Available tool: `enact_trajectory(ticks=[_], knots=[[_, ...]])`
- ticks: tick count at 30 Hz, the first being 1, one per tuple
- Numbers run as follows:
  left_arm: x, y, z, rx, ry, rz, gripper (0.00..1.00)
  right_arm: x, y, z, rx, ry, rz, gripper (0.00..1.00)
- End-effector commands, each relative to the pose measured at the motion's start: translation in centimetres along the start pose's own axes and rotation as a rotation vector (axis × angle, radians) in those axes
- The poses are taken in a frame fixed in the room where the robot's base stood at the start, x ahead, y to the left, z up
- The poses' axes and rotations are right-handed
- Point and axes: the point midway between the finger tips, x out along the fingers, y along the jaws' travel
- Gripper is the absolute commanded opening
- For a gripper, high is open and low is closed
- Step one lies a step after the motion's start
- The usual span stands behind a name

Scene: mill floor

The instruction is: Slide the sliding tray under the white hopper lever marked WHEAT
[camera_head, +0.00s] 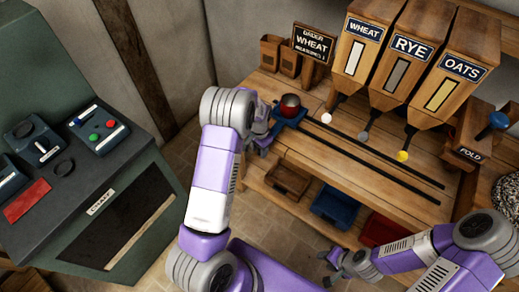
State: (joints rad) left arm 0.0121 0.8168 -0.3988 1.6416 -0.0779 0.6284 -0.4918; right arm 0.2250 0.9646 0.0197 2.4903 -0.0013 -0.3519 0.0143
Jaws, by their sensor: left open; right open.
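The blue sliding tray (287,121) sits at the left end of two dark rails (370,158) on the wooden bench, with a dark red cup (290,104) on it. The WHEAT hopper (352,55) stands at the back; its lever with a white knob (326,118) hangs to the right of the tray, which is not under it. My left gripper (266,130) is open at the tray's left side; whether it touches the tray I cannot tell. My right gripper (328,268) is open and empty, low in front of the bench.
The RYE hopper (403,50) with a grey knob (364,136) and the OATS hopper (456,68) with a yellow knob (402,156) stand further right. An order sign reading WHEAT (314,43) stands behind. A green console (75,150) is at left. The rails look clear.

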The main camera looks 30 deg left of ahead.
Motion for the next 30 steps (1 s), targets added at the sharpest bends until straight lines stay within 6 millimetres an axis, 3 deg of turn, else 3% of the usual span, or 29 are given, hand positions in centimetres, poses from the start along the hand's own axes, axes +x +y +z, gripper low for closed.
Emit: enact_trajectory(ticks=[9, 18, 30], knots=[[0.38, 0.02, -0.01, 0.0, 0.001, 0.0, 0.41, 0.0, -0.01, 0.01, 0.0, 0.0, 0.0, 0.43], [0.37, 0.04, 0.0, 0.001, 0.0, 0.001, 0.0, 0.0, -0.01, 0.01, 0.0, 0.0, 0.0, 0.43], [0.36, 0.51, -0.02, 0.002, -0.002, 0.002, 0.0, -0.02, -0.02, 0.01, 0.0, 0.0, 0.0, 0.43]])
